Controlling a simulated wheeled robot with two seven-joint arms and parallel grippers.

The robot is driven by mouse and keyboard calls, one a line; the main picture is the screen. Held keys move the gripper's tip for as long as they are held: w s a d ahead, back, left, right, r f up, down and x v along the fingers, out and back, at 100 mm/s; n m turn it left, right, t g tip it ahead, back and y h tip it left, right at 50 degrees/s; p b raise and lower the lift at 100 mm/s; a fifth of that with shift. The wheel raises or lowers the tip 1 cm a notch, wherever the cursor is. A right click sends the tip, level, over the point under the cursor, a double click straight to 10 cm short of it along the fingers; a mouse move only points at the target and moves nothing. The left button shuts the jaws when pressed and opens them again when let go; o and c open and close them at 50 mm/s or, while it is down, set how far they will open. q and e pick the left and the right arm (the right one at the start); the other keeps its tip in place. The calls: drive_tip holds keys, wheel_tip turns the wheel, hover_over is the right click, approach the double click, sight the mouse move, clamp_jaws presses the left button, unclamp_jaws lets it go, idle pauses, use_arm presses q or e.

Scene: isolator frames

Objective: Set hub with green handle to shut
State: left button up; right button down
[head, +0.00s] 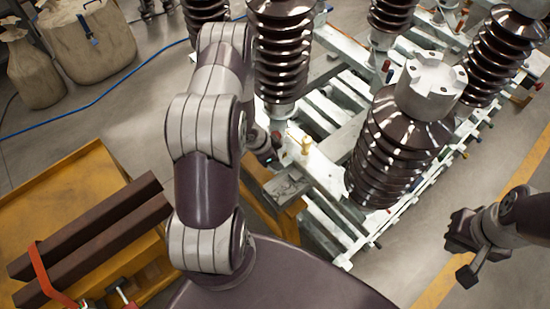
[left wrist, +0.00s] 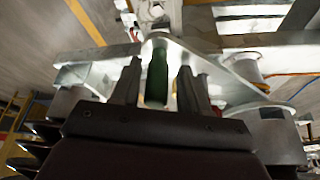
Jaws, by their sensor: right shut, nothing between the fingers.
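The green handle (left wrist: 156,78) stands out in the left wrist view, in front of a pale metal bracket (left wrist: 212,68) that I take to be its hub. My left gripper (left wrist: 157,75) has its two fingers apart, one on each side of the handle. A narrow gap shows beside the handle, so the fingers do not look closed on it. In the head view my left arm hides most of this spot, and I cannot make out the green handle there. My right gripper (head: 464,252) is shut and empty at the right, away from the frame.
Ribbed brown insulators (head: 385,150) stand close by on the white isolator frame (head: 322,172). A yellow cart (head: 60,205) with dark bars is at the left. Tan sacks (head: 88,45) and a blue cable (head: 100,97) lie behind it. Floor is clear at the lower right.

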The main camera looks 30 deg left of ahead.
use_arm(q)
drive_tip(key=shift+s+f, duration=0.1)
drive_tip(key=p+v, duration=0.2)
drive_tip(key=v, duration=1)
drive_tip(key=shift+r, duration=0.35)
drive_tip(key=shift+a, duration=0.1)
drive_tip(key=s+a+r+n+g+y+b, duration=0.1)
drive_tip(key=s+r+n+g+y+b, duration=0.25)
drive_tip(key=s+n, duration=0.3)
drive_tip(key=d+r+n+t+b, duration=0.1)
drive_tip(key=d+r+b, duration=0.2)
drive_tip(key=d, duration=1.1)
drive_tip(key=shift+s+d+r+h, duration=0.25)
drive_tip(key=shift+r+h, duration=0.1)
drive_tip(key=shift+r, duration=0.55)
